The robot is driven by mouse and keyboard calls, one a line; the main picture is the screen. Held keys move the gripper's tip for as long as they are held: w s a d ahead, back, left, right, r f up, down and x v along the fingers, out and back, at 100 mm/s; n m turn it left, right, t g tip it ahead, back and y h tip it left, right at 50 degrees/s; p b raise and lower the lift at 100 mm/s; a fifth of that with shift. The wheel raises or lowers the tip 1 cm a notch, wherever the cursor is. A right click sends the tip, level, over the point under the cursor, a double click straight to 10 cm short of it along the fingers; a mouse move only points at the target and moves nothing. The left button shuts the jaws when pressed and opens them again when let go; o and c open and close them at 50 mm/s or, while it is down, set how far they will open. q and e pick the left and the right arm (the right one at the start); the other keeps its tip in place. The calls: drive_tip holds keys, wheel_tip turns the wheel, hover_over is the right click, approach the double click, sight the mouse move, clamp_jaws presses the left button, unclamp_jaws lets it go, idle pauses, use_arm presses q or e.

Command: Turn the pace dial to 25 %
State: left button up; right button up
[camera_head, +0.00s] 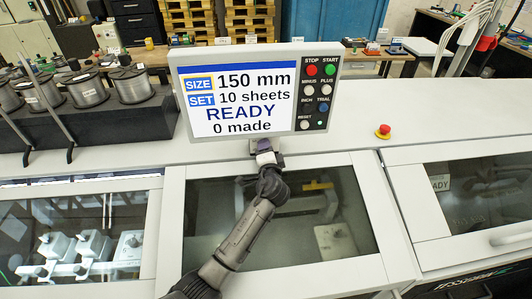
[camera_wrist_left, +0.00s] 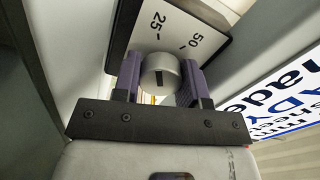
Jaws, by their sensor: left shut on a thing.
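The pace dial (camera_wrist_left: 160,72) is a round silver knob with a short dark line on its face. It sits by a pale plate (camera_wrist_left: 140,38) printed with 25 and 50. In the left wrist view the dark line runs roughly up the picture, about toward the 25 mark; its exact setting is hard to tell. My left gripper (camera_wrist_left: 159,82) is shut on the dial, one purple finger on each side. In the head view my left gripper (camera_head: 266,158) is just below the display panel (camera_head: 183,100), and the dial cannot be made out there. My right gripper is not in view.
The panel screen (camera_head: 238,98) reads 150 mm, 10 sheets, READY, 0 made. Its buttons (camera_head: 318,92) are at its right. A red emergency stop (camera_head: 383,130) stands on the white machine top. Wire spools (camera_head: 131,86) stand at left; a window (camera_head: 345,215) lies below my arm.

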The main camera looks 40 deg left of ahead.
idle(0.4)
use_arm(q)
drive_tip(key=o, duration=0.9)
drive_tip(key=shift+o, duration=0.2)
drive_tip(key=shift+s+d, duration=0.35)
drive_tip(key=shift+d, duration=0.05)
drive_tip(key=p+v, duration=0.2)
drive_tip(key=v, duration=1)
drive_tip(key=shift+s+d+p, duration=0.25)
drive_tip(key=shift+s+p, duration=0.05)
drive_tip(key=shift+p, duration=0.1)
drive_tip(key=shift+r, duration=0.1)
